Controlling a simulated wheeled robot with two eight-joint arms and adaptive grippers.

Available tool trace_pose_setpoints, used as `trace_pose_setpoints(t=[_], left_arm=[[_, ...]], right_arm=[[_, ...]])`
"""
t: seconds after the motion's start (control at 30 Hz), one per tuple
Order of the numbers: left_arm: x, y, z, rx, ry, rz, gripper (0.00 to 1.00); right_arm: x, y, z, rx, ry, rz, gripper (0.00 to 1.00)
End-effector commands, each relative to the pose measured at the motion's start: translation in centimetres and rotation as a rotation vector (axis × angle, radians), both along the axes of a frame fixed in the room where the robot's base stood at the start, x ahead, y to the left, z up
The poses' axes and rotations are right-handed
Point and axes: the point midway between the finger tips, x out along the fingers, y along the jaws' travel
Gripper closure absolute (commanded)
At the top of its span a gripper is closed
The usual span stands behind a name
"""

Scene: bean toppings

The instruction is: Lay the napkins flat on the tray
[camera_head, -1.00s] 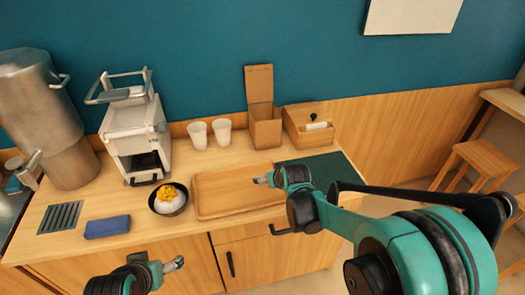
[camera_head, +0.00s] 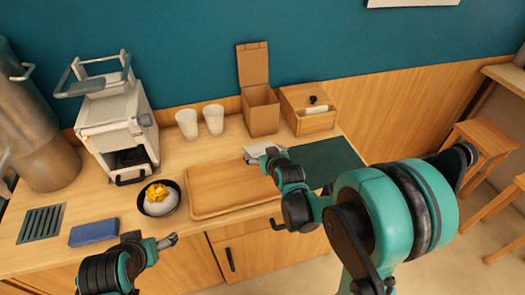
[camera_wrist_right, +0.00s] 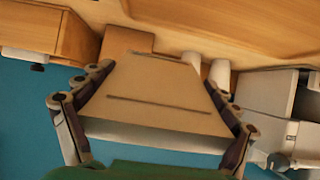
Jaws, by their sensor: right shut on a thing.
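The wooden tray (camera_head: 205,212) lies bare on the counter. My right gripper (camera_head: 264,152) is over the tray's far right corner, shut on a pale, flat thing that I take to be the napkins (camera_head: 251,156). In the right wrist view a broad, flat tan thing with two crease lines and a paler edge, apparently the napkins (camera_wrist_right: 155,90), fills the space between the fingers of my right gripper (camera_wrist_right: 160,80). I cannot tell how many layers it has. My left gripper (camera_head: 170,241) is low at the counter's front edge, left of the tray, with its jaws too small to read.
An open cardboard box (camera_head: 262,115) and a lidded wooden box (camera_head: 300,118) stand behind the tray, with two white cups (camera_head: 200,122) to their left. A dark bowl of food (camera_head: 172,208) is left of the tray. A dark green mat (camera_head: 328,158) lies at right.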

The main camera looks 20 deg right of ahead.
Motion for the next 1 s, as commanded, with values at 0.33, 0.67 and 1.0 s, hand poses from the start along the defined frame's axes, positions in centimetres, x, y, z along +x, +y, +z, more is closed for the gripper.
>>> trace_pose_setpoints(t=[0.33, 0.67, 1.0], left_arm=[[0.0, 0.0, -2.8, 0.0, 0.0, 0.0, 0.2], [0.0, 0.0, -5.2, 0.0, 0.0, 0.0, 0.2], [0.0, 0.0, -5.4, 0.0, 0.0, 0.0, 0.2]], right_arm=[[0.0, 0.0, -3.3, 0.0, 0.0, 0.0, 0.25], [0.0, 0.0, -5.8, 0.0, 0.001, 0.0, 0.25], [0.0, 0.0, -6.0, 0.0, 0.001, 0.0, 0.25]])
